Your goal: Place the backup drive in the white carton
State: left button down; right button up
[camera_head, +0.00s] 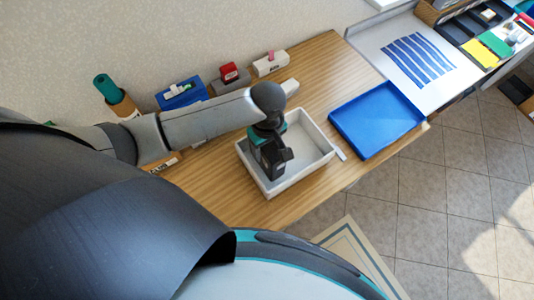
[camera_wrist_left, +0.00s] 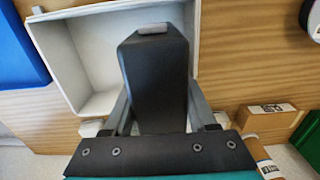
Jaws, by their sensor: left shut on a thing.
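The white carton (camera_head: 312,155) is an open, shallow box on the wooden table, below my left gripper (camera_head: 272,168) in the head view. It also shows in the left wrist view (camera_wrist_left: 72,62), behind the held thing. My left gripper is shut on a black block with a small grey patch at its end, seemingly the backup drive (camera_wrist_left: 155,75). The gripper's fingers flank it on both sides. In the head view the drive is dark against the gripper and hard to separate from it; I cannot tell its height above the carton floor. My right gripper is not in view.
A blue tray (camera_head: 376,118) lies right of the carton. Along the wall stand a blue box (camera_head: 181,94), a grey holder with a red thing (camera_head: 230,76) and a white box (camera_head: 270,63). A small labelled box (camera_head: 166,162) is at the left. Bare wood (camera_head: 325,75) lies behind the carton.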

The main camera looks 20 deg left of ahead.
pick_arm(q)
jog(key=shift+f+b, duration=0.35)
jog(key=shift+f, duration=1.45)
jog(key=shift+f, duration=0.15)
jog(key=shift+c, duration=1)
grip_release()
notch_tip(320, 180, up, 12)
jog(key=shift+r+p, duration=0.15)
jog(key=shift+p, duration=1.05)
